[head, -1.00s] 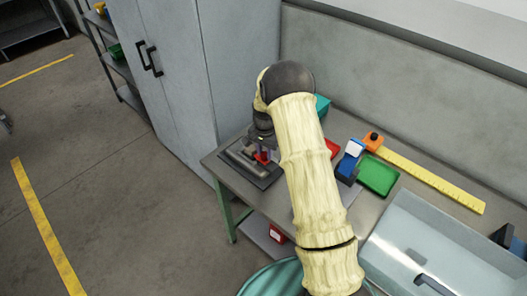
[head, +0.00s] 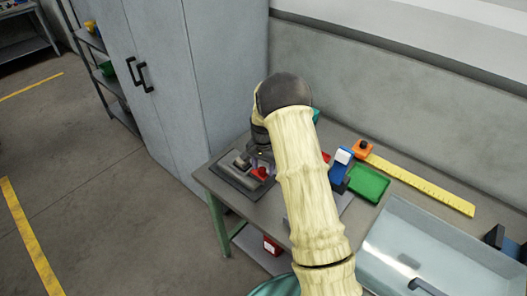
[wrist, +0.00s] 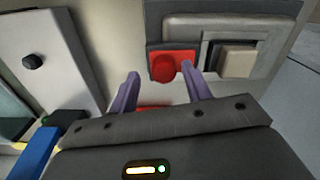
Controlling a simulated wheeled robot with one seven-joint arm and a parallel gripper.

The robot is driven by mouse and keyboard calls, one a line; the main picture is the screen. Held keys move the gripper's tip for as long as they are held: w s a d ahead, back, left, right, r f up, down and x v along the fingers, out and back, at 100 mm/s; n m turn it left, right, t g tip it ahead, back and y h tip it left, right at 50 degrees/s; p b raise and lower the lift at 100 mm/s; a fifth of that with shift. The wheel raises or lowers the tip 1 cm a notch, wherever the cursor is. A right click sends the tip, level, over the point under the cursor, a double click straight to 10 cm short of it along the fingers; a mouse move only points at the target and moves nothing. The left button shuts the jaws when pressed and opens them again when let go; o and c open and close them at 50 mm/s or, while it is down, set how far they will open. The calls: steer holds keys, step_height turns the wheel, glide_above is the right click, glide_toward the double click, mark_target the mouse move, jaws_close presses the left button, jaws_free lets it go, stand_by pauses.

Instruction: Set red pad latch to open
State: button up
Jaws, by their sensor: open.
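The red pad latch (wrist: 165,66) shows in the wrist view as a red square plate with a round red knob, at the edge of a grey panel. My gripper (wrist: 158,82) is open, with its two purple fingers apart and pointing toward the red latch. The fingertips appear on either side of the knob's lower part; I cannot tell whether they touch it. In the head view the red latch (head: 260,173) sits on the right part of the grey device (head: 240,182) on the bench, and my arm hides most of the gripper.
A blue and white part (head: 341,165), a green tray (head: 368,184) and a yellow ruler (head: 420,185) lie right of my arm. A grey cabinet (head: 190,80) stands behind left.

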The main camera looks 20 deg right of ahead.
mark_target(263, 170)
step_height(263, 170, up, 17)
steer(key=b, duration=0.3)
steer(key=shift+s+f, duration=0.1)
stand_by(0.4)
steer(key=s+a+f+n+t, duration=0.1)
steer(key=s+n, duration=0.3)
steer(key=s, duration=0.9)
steer(key=s+a+f+n+t, duration=0.1)
steer(key=s+n, duration=0.3)
steer(key=s, duration=0.9)
steer(key=shift+a+f+n+t, duration=0.3)
steer(key=shift+a+f+n, duration=0.15)
steer(key=shift+f, duration=0.1)
steer(key=shift+w, duration=0.15)
steer(key=shift+a, duration=0.1)
